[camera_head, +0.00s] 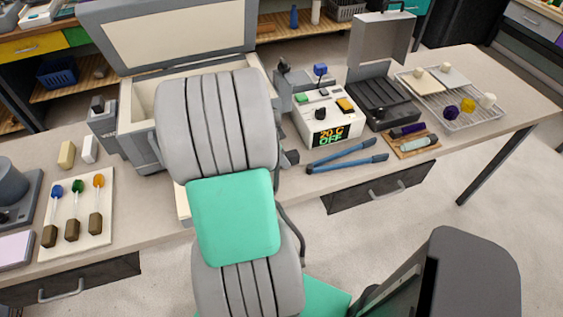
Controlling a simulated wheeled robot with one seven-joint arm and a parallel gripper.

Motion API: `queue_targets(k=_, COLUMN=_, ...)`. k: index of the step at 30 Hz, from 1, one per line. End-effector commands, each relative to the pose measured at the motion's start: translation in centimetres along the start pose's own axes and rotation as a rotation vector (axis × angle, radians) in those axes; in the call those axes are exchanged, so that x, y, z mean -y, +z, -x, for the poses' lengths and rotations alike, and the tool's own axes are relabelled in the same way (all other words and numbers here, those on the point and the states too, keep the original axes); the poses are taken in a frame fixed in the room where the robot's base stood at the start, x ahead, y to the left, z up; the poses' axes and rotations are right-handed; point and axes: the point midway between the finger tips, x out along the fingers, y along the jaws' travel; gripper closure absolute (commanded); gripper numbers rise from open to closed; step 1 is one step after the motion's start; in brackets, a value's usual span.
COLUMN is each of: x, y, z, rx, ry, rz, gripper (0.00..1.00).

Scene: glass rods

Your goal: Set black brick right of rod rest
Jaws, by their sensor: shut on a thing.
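My arm fills the middle of the head view and hides my gripper and whatever is in it. No black brick can be made out. A white board (103,225) on the left of the bench bears three rods with blue (57,190), green (78,187) and amber (98,181) tips and brown blocks at their near ends. A small wooden tray (427,151) on the right holds a dark purple piece (407,130) and a pale cylinder (416,144). I cannot tell which of these is the rod rest.
A tan brick (67,155) and a white brick (90,150) stand behind the board. An open-lidded box (140,95) is behind my arm. A controller reading 20 C OFF (325,120), blue-handled tongs (347,157), an open black case (383,100) and a wire rack (478,118) are right.

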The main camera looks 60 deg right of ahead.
Motion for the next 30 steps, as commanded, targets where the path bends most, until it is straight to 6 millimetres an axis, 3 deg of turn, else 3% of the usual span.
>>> queue_targets(k=6, x=0.0, y=1.1, z=-2.9, rx=0.000, ry=0.003, rz=0.001, gripper=1.00)
queue_targets(k=16, x=0.1, y=1.4, z=-3.4, rx=-0.001, ry=0.001, rz=0.000, gripper=1.00)
queue_targets(k=17, x=0.0, y=1.3, z=-3.3, rx=0.000, ry=0.001, rz=0.001, gripper=0.71)
queue_targets(k=24, x=0.0, y=1.3, z=-3.2, rx=0.000, ry=0.002, rz=0.001, gripper=0.52)
queue_targets(k=30, x=0.0, y=1.3, z=-3.2, rx=0.000, ry=0.001, rz=0.001, gripper=0.51)
